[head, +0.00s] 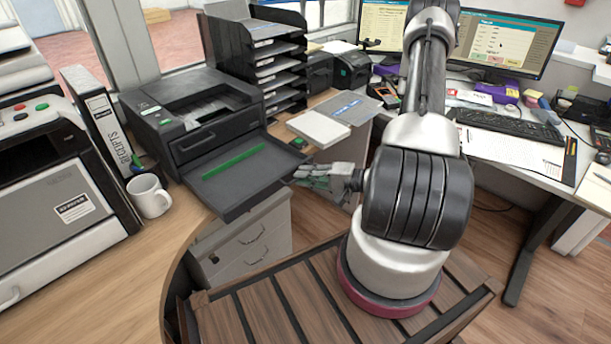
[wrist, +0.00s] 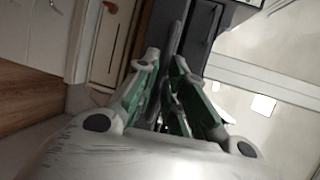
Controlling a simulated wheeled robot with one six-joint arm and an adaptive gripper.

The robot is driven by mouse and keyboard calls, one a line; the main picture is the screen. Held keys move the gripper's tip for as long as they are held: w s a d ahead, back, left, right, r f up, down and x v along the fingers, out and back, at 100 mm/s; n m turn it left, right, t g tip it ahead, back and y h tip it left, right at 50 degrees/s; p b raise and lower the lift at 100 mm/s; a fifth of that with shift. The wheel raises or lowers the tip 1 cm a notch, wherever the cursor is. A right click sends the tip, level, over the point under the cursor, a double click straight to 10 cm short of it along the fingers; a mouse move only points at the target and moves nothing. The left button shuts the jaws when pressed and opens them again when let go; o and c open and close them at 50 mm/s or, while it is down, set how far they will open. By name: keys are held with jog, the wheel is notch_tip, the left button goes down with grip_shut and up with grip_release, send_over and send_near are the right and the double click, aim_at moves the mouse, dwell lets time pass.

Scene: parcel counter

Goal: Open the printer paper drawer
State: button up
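The dark grey printer (head: 190,112) stands on the counter at the left. Its paper drawer (head: 225,190) is pulled far out of the front, with a green strip (head: 232,163) lying in it. My gripper (head: 298,173) is at the drawer's front edge, on the right in the head view. In the wrist view, the fingers (wrist: 165,62) lie on either side of a thin dark panel of the drawer (wrist: 172,30) and appear closed on it. The exact contact at the fingertips is partly hidden.
A white mug (head: 149,195) and a receipts binder (head: 104,122) stand left of the printer. A black tray rack (head: 262,50) is behind it. A grey drawer cabinet (head: 245,245) is below the drawer. A desk with a keyboard (head: 508,126) is at right.

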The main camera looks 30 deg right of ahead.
jog(key=shift+o, duration=1)
jog(key=v, duration=1.2)
jog(key=s+a+r+n+g+h, duration=0.1)
jog(key=s+a+r+n+g, duration=0.2)
jog(key=r+n+g, duration=0.4)
jog(key=s+a+r+n+g+h, duration=0.1)
jog(key=s+a+r+n+g, duration=0.15)
jog(key=r+g, duration=0.4)
notch_tip(320, 180, up, 17)
jog(key=s+d+n+t+h, duration=0.1)
jog(key=t+h, duration=0.5)
jog(key=h, duration=0.2)
jog(key=shift+s+d+f, duration=0.2)
jog(key=shift+s+d, duration=0.1)
jog(key=shift+s, duration=0.1)
